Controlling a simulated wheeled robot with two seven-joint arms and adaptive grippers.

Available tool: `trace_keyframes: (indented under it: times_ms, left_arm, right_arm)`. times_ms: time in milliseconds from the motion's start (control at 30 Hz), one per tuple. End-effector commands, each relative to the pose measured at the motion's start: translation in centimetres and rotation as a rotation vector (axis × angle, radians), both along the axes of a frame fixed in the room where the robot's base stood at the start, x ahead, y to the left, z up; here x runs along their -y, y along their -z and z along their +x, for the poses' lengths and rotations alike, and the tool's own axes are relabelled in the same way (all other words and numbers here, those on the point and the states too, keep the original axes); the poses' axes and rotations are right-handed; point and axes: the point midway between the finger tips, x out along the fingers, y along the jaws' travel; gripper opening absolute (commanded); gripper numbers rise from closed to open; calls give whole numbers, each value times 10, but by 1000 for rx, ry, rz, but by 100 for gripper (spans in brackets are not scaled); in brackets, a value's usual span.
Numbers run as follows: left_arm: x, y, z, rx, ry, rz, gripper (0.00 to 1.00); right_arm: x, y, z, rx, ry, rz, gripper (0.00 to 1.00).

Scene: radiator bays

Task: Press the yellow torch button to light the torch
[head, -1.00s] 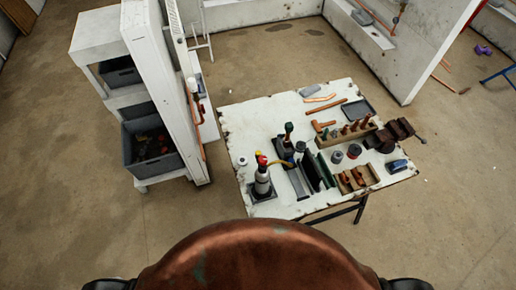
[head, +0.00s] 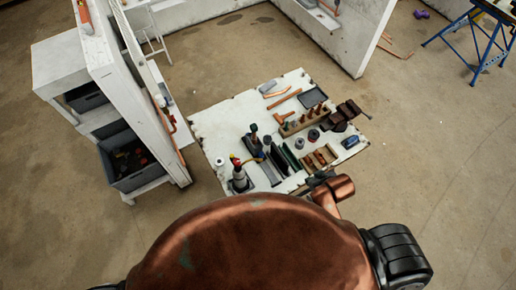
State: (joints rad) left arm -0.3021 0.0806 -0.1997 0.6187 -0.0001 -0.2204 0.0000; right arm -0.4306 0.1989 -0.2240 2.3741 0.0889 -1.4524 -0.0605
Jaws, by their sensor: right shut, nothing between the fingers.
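The torch (head: 240,181) stands upright at the near left part of the white workbench (head: 222,122), as a bottle with a dark base. Its top shows small red and yellow parts; the yellow button is too small to make out clearly. My right gripper (head: 320,181) is at the bench's near edge, to the right of the torch and well apart from it. It looks small and dark, and is shut and empty. My left gripper is out of the picture.
Wooden holders (head: 319,158), a vise (head: 339,117), a dark tray (head: 312,97) and copper pipe pieces crowd the bench. A white partition (head: 128,80) and shelf unit with grey bins stand left. A blue trestle (head: 478,42) is far right. Floor right of the bench is clear.

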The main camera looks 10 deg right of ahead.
Motion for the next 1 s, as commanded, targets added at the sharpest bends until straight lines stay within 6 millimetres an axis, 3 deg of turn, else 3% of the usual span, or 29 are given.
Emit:
trace_keyframes:
  times_ms: [33,167,300,400,500,600,700,1000]
  left_arm:
    - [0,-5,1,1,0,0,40]
    - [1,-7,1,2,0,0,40]
    - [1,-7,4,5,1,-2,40]
    - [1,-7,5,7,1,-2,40]
    - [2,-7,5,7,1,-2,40]
    - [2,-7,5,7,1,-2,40]
    - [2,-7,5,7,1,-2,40]
    - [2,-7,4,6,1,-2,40]
  right_arm:
    - [-21,-22,23,51,-84,5,0]
    - [-83,-56,72,172,-319,19,0]
    - [-159,-86,117,301,-611,14,0]
    - [-213,-104,138,387,-842,-9,0]
    - [-252,-114,151,449,-1042,-43,0]
    - [-274,-118,160,485,-1199,-84,0]
    - [-283,-120,168,505,-1307,-119,0]
    - [-286,-121,179,521,-1420,-163,0]
